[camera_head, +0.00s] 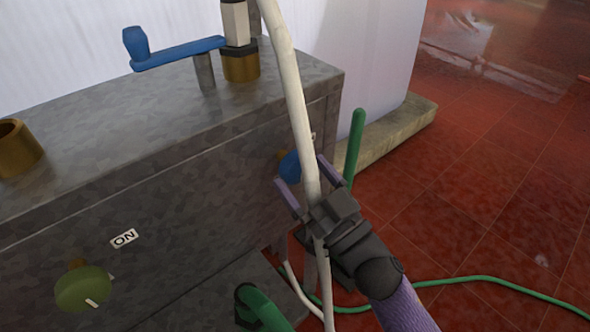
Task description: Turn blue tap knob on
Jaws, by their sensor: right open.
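A blue knob (289,166) sits on the right part of the grey metal box's front face. A white hose partly hides it. My right gripper (300,171) comes in from the lower right, with its two purple fingers apart on either side of the knob in the picture. I cannot tell whether the fingers touch the knob. A green knob (83,288) with a white mark is on the same face at the lower left, below a plate reading "ON" (124,238). My left gripper is not in view.
The white hose (292,85) hangs down across my right gripper. A blue lever (178,53) and brass fittings (241,67) stand on the grey box (130,115). A green hose (480,279) lies on the red tiled floor (500,190), which is open at right.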

